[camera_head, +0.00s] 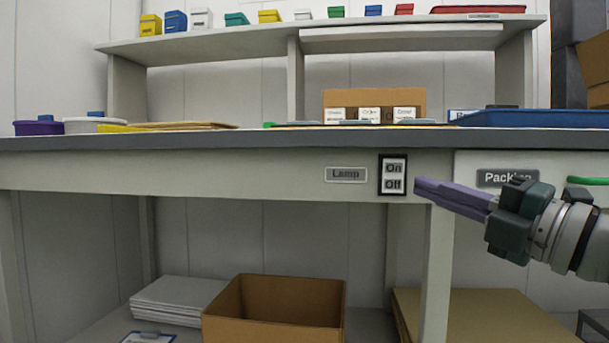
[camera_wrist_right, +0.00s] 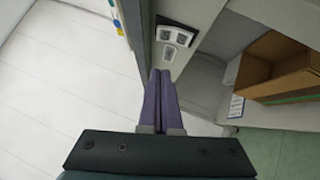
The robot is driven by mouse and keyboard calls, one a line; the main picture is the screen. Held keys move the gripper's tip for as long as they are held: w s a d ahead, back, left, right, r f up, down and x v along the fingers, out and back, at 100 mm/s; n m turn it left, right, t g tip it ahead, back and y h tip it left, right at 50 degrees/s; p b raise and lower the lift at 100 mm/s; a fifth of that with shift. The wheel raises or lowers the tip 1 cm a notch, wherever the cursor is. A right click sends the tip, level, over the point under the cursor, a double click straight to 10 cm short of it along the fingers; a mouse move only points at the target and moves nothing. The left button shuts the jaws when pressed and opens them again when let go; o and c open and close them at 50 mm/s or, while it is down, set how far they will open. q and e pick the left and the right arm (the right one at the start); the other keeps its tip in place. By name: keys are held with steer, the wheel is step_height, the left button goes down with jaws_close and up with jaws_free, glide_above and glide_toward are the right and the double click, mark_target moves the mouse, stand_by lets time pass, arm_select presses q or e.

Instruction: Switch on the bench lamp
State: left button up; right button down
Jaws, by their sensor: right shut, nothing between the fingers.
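The lamp switch (camera_head: 393,175) is a black-framed plate on the front of the bench, with a white "On" button (camera_head: 394,168) above a white "Off" button (camera_head: 393,185). A grey "Lamp" label (camera_head: 346,175) sits to its left. My right gripper (camera_head: 417,187) is shut and empty, its purple fingers pointing left, with the tips just right of the switch in the head view. In the right wrist view the shut fingertips (camera_wrist_right: 161,72) lie just below the switch (camera_wrist_right: 175,40); I cannot tell the exact gap. The lamp itself and my left gripper are not in view.
A "Packing" label (camera_head: 507,178) and a green handle (camera_head: 588,181) are on the bench front at right. The bench top (camera_head: 280,141) holds a blue tray (camera_head: 540,118) and small boxes. An open cardboard box (camera_head: 273,300) stands below. The space before the switch looks clear.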

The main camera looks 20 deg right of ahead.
mark_target(386, 165)
steer(key=w, duration=0.2)
steer(key=w+r+b, duration=0.1)
steer(key=w, duration=0.2)
steer(key=shift+w+d+r, duration=0.1)
steer(key=shift+d+r, duration=0.05)
steer(key=shift+d, duration=0.05)
steer(key=shift+w+d+r+b, duration=0.3)
steer(key=shift+w+d+b, duration=0.15)
steer(key=shift+w, duration=0.1)
